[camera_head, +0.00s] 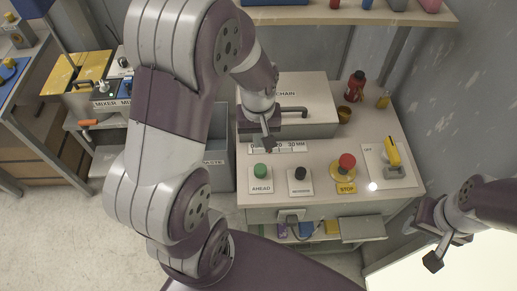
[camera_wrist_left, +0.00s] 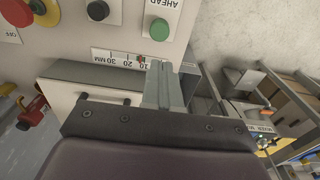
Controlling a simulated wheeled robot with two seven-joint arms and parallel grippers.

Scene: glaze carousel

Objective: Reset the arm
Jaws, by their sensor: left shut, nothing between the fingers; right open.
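My left arm reaches down from the top left in the head view. Its gripper (camera_head: 268,142) is shut and empty, over the control desk (camera_head: 322,183) by the millimetre scale (camera_head: 290,148). In the left wrist view the shut fingers (camera_wrist_left: 162,88) overlap the scale strip (camera_wrist_left: 112,58); whether they touch it I cannot tell. My right gripper (camera_head: 430,238) is open and empty off the desk's right front corner.
The desk holds a green AHEAD button (camera_head: 260,171), a black button (camera_head: 300,174), a red STOP button (camera_head: 346,162) and a yellow-handled switch (camera_head: 392,154). Behind stand the CHAIN box (camera_head: 305,98) and a red bottle (camera_head: 355,86). A grey bin (camera_head: 217,160) is left.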

